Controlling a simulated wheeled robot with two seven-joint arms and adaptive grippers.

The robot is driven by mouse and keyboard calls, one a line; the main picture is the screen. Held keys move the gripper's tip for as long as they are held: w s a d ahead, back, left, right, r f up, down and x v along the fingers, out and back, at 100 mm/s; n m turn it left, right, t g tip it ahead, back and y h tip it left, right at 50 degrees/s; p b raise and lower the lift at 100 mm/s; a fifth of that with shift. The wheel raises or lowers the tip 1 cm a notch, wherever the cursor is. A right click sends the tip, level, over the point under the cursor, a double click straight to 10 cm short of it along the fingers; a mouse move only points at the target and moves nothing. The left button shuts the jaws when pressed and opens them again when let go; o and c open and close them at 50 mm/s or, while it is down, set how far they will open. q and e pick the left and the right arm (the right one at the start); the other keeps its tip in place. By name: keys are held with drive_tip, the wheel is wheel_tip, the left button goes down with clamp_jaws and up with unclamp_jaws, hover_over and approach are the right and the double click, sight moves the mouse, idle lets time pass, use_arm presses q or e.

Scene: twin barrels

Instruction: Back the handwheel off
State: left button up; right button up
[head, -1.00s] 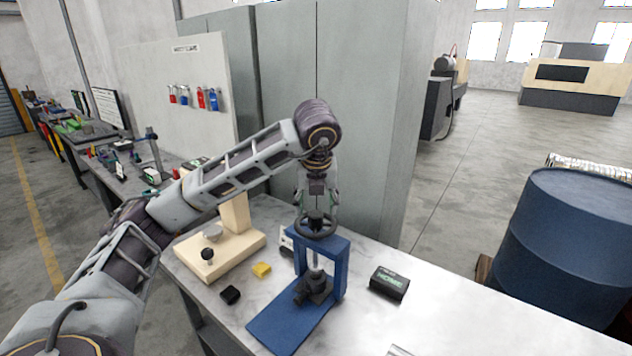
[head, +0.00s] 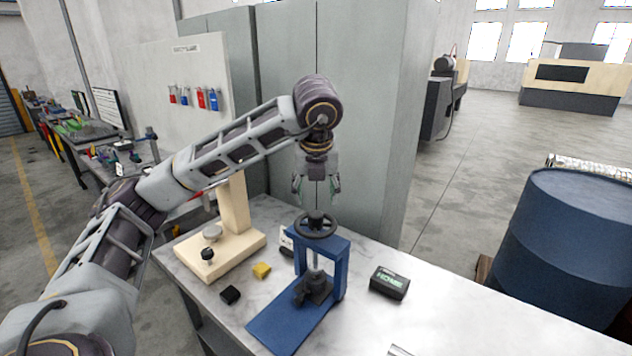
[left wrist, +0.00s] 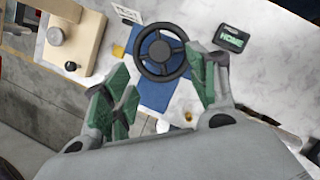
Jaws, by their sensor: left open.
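The black handwheel (head: 316,227) sits on top of a small blue press (head: 341,268) on the light table. A vertical screw and a dark block show below it inside the blue frame. My left gripper (head: 317,203) is open and points down just above the handwheel, apart from it. In the left wrist view, the handwheel (left wrist: 162,52) lies beyond the open green-padded fingers of my left gripper (left wrist: 163,98), with nothing between the pads. My right gripper is in neither view.
A black box marked HOME (head: 389,282) lies right of the press. A beige stand (head: 236,240), a yellow block (head: 262,270) and a black block (head: 230,294) are to its left. Grey cabinets (head: 362,110) rise behind. A blue barrel (head: 566,240) stands right of the table.

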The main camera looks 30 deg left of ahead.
use_arm(q)
drive_tip(key=shift+v, duration=1.5)
